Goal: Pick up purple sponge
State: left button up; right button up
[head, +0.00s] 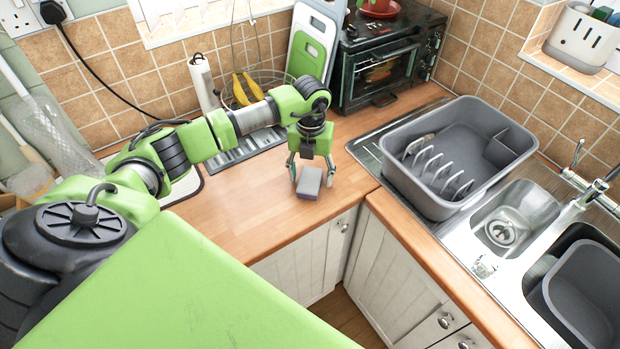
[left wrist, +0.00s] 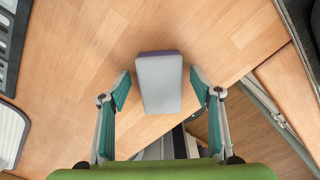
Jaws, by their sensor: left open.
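The purple sponge (head: 310,182) has a grey top and a purple lower layer and lies on the wooden worktop near its front edge, by the inner corner. In the left wrist view the sponge (left wrist: 160,82) shows its grey face, with a purple edge at the far end. My left gripper (head: 311,176) points down over the sponge. In the left wrist view its two teal-padded fingers (left wrist: 160,92) are open, one on each side of the sponge, with a gap on both sides. My right gripper is in neither view.
A grey dish rack (head: 440,195) stands by the steel sink (head: 515,215) on the right. A toaster oven (head: 375,75), chopping boards (head: 312,50) and a wire basket with bananas (head: 246,92) stand behind. Worktop left of the sponge is clear.

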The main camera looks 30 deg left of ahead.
pick_arm(q)
jog(key=c, duration=1)
jog(key=shift+r, duration=0.15)
